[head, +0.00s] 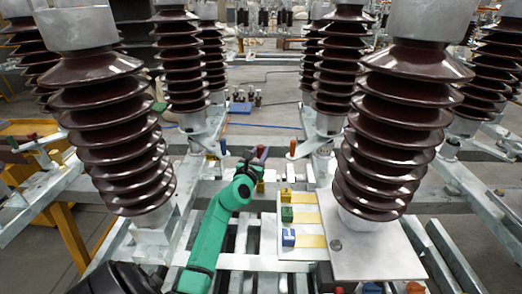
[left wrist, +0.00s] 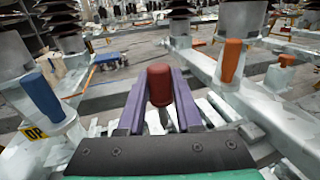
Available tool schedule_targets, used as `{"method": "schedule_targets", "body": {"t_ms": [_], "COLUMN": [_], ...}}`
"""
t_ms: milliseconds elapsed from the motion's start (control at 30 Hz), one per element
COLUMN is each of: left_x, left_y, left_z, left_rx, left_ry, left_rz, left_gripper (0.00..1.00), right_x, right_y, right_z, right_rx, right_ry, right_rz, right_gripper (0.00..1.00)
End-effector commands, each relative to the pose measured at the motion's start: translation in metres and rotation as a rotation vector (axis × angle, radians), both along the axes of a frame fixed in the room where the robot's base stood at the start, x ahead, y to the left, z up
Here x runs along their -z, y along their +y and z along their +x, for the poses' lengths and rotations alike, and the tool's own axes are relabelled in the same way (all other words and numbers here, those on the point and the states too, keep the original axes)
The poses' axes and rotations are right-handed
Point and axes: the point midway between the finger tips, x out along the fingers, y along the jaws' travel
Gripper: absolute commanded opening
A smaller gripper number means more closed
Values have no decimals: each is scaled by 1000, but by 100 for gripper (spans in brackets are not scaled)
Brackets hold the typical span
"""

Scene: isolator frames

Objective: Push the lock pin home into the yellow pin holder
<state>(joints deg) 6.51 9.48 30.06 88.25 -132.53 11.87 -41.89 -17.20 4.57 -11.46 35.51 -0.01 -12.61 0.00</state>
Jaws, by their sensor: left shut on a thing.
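My left gripper (head: 258,154) reaches over the grey frame from my green arm, between the two big front insulators. Its purple fingers are shut on the lock pin, whose dark red head shows in the left wrist view (left wrist: 159,85), upright between the fingers with a pale shank below. The pin's lower end is hidden. A yellow block (head: 286,195), likely the yellow pin holder, stands on a pale plate to the right of my arm. Another small yellow piece (head: 260,187) shows just below the gripper. I cannot tell whether the pin touches either. My right gripper is not in view.
Green (head: 287,214) and blue (head: 288,238) blocks stand in front of the yellow one. Brown insulators (head: 115,130) (head: 395,130) rise on both sides. A blue-handled pin (left wrist: 42,97) and an orange-handled pin (left wrist: 231,60) stand on the frame nearby.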

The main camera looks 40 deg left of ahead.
Motion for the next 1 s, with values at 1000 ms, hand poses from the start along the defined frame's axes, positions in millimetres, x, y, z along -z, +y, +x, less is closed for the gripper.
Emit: {"method": "schedule_targets", "body": {"t_ms": [1000], "left_x": [57], "left_y": [0], "left_z": [-1], "left_rx": [-1], "left_ry": [0], "left_rz": [-1], "left_gripper": [0], "right_x": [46], "right_y": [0], "right_z": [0], "right_rx": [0], "right_ry": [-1], "right_rz": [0], "right_gripper": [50]}}
